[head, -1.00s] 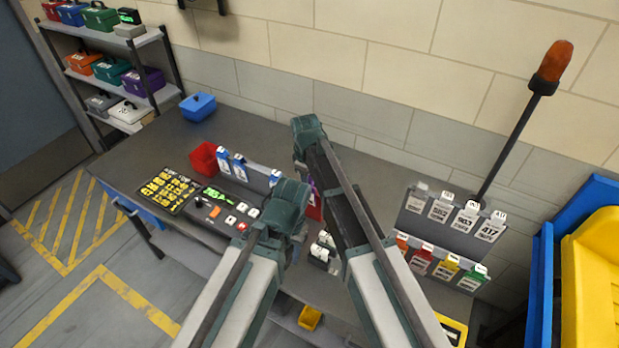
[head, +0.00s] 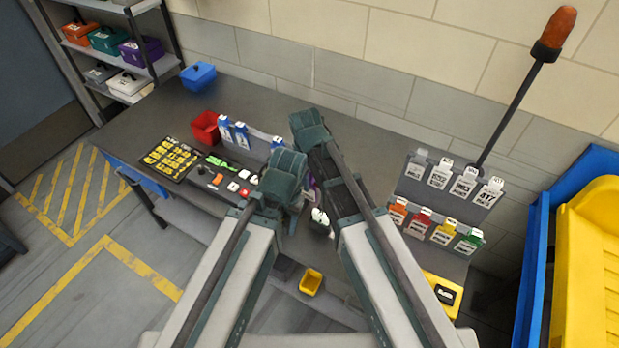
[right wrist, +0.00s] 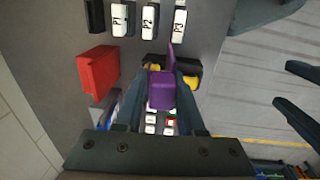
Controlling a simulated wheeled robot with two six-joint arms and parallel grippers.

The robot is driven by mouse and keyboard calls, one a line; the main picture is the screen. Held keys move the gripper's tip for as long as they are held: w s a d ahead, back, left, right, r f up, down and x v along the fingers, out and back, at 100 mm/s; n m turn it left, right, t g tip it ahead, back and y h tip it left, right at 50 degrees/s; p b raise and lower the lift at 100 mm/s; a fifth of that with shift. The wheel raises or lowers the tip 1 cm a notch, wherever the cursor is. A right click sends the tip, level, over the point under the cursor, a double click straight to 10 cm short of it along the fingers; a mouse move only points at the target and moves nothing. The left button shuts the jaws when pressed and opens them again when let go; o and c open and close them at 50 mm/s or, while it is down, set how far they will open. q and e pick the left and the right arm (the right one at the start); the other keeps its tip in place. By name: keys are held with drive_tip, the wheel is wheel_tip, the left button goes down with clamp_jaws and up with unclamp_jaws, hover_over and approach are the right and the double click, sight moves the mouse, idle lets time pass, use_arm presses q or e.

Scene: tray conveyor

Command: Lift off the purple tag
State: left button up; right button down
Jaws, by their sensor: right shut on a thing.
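The purple tag (right wrist: 163,88) shows in the right wrist view between the two dark fingers of my right gripper (right wrist: 172,92), which is shut on it. Its narrow upper part points up in the picture, in front of a black holder (right wrist: 183,70) with yellow parts. I cannot tell whether tag and holder touch. In the head view my right gripper (head: 312,185) is mostly hidden behind my arms, with only a sliver of purple there. Two dark fingers of my left gripper (right wrist: 298,92) stand apart and empty at the right edge of the wrist view.
A grey rack (head: 450,195) with hanging tags stands at the bench's right.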

drive_tip(key=shift+r+p, duration=3.15)
drive_tip(key=shift+r, duration=0.1)
